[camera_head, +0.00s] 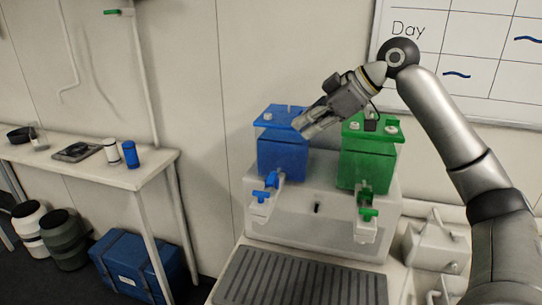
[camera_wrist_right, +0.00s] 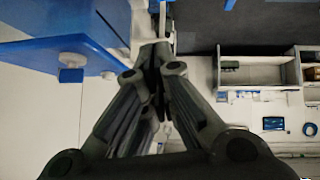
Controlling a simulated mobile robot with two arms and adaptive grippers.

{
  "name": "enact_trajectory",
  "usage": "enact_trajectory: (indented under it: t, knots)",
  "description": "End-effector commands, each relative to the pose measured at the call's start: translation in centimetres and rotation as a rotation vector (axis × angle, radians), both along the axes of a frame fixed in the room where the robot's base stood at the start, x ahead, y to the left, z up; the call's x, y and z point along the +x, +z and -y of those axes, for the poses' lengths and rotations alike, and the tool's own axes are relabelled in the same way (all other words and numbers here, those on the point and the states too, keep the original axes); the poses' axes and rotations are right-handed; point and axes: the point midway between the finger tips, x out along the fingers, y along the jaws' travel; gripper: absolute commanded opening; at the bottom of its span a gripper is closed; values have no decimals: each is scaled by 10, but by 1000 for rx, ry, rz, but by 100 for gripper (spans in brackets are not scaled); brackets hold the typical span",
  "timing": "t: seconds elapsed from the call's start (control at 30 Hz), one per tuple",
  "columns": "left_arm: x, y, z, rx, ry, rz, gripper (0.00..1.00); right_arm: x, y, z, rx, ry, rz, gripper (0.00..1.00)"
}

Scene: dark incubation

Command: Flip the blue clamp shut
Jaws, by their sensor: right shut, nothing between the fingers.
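The blue clamp (camera_head: 267,185) sits on a white spout below the blue container (camera_head: 283,155), which stands on a pale block. Its exact lever position is too small to tell. My right gripper (camera_head: 302,126) is shut and empty, in front of or beside the upper right part of the blue container, above and right of the clamp. In the right wrist view, my shut fingers (camera_wrist_right: 158,52) point toward the top of the picture, with a blue surface (camera_wrist_right: 75,35) to their left. My left gripper is not in view.
A green container (camera_head: 367,160) with a green clamp (camera_head: 368,213) stands to the right. A dark ribbed mat (camera_head: 300,278) lies in front. A side table (camera_head: 85,172) with small bottles is at left. The space in front of the blue clamp is clear.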

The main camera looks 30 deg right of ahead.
Motion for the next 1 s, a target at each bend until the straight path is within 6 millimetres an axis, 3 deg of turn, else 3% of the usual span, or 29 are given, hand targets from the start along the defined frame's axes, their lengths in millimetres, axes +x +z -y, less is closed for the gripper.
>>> enact_trajectory:
  t: [0.33,0.47,0.73,0.9,1.0]
  knots:
    - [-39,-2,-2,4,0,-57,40,2,-3,-1,-1,0,-2,0]
    - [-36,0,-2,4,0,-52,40,10,-12,-7,0,2,-3,0]
    - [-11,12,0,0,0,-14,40,44,-49,-27,1,2,-5,0]
    - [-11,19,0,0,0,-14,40,64,-75,-38,0,0,-5,0]
    - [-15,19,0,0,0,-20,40,64,-91,-34,-2,-2,-6,0]
